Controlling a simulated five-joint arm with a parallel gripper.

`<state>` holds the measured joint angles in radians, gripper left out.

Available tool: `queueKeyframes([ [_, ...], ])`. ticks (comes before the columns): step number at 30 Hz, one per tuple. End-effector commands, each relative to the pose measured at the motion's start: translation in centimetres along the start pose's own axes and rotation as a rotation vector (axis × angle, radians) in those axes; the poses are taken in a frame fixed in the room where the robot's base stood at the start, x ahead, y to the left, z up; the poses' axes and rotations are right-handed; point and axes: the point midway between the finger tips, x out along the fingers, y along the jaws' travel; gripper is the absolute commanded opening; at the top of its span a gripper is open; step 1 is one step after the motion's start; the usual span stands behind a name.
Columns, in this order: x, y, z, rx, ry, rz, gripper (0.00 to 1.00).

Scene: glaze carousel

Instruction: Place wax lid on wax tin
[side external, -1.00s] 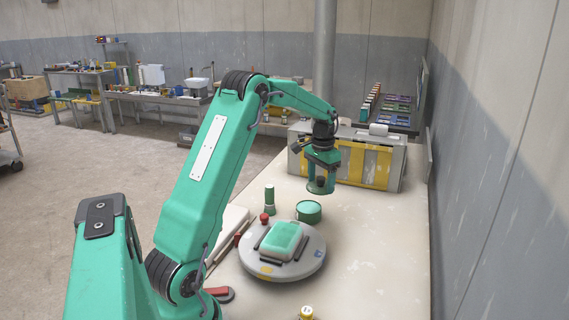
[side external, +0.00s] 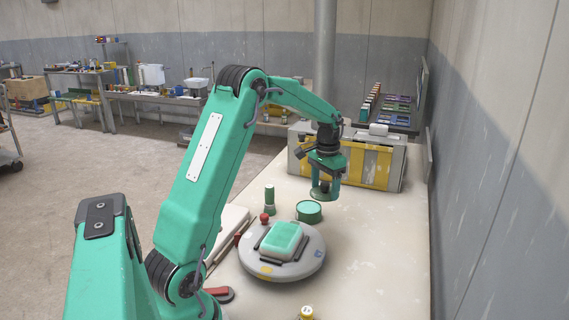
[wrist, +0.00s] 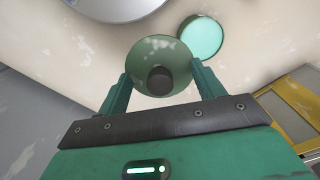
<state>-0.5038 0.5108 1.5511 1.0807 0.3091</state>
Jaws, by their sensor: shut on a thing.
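The wax lid (wrist: 148,52), a dull green disc with a dark round knob, is held between the two fingers of my gripper (wrist: 155,82). In the side view my gripper (side external: 326,180) holds the lid (side external: 322,196) above the table, behind and slightly right of the wax tin. The wax tin (side external: 309,212) is a short green cylinder with a pale mint top, upright on the table. It also shows in the wrist view (wrist: 203,38), to the right of the lid and apart from it.
A round grey turntable (side external: 258,265) carrying a mint block (side external: 282,239) stands in front of the tin. A green bottle (side external: 269,200) and a red-topped item (side external: 265,219) are left of it. A grey and yellow case (side external: 365,163) stands behind. The table's right side is clear.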

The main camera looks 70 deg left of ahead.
Motion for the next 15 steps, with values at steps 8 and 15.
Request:
queueKeyframes([
  [8,2.9,-4.7,-0.4,-0.003,-0.001,0.001,0.45],
  [15,4.4,-7.4,-0.8,-0.001,0.001,0.0,0.45],
])
